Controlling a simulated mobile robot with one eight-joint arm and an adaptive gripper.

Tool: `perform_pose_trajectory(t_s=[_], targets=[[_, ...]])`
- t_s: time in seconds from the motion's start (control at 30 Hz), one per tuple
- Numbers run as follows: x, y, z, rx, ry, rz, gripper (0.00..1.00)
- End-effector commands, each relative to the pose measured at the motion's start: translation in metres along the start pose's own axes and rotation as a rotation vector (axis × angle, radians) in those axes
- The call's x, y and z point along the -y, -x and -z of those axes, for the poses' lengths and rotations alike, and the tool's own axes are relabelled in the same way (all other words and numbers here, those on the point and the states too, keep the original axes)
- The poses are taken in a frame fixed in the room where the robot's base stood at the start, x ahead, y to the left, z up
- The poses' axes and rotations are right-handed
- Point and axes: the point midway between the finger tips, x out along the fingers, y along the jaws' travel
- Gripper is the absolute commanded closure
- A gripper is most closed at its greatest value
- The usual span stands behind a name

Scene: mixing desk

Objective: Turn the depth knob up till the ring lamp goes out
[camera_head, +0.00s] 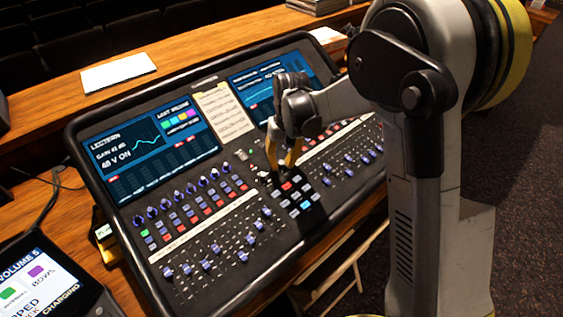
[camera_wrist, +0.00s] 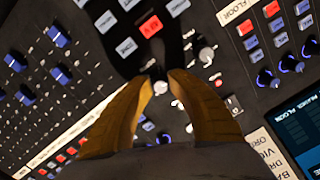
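My gripper (camera_head: 282,160) reaches down over the middle of the mixing desk (camera_head: 140,232), with its two orange-brown fingers apart. In the wrist view the fingertips (camera_wrist: 165,77) stand on either side of a small grey knob (camera_wrist: 160,87), with a gap between them. I cannot tell whether they touch it. More pale-capped knobs (camera_wrist: 206,54) sit just to the right. No knob label reading depth is legible, and I cannot pick out the ring lamp; the fingers hide part of this area.
Lit red (camera_wrist: 151,26) and white buttons lie just beyond the fingertips. Rows of blue-capped faders (camera_head: 205,264) and blue knobs (camera_head: 165,204) flank the gripper. Two screens (camera_head: 150,150) rise at the back, with a paper sheet (camera_head: 222,113) between them. A tablet (camera_head: 45,285) stands at lower left.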

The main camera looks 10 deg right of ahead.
Motion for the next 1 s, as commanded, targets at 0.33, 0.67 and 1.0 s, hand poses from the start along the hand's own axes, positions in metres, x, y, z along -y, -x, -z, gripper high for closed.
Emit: perform_pose_trajectory(t_s=[0.33, 0.67, 1.0], targets=[[0.000, 0.001, 0.000, -0.001, 0.001, 0.001, 0.59], [0.000, 0.052, 0.000, -0.001, 0.000, 0.001, 0.59], [0.000, 0.113, 0.000, -0.001, -0.001, 0.000, 0.59]])
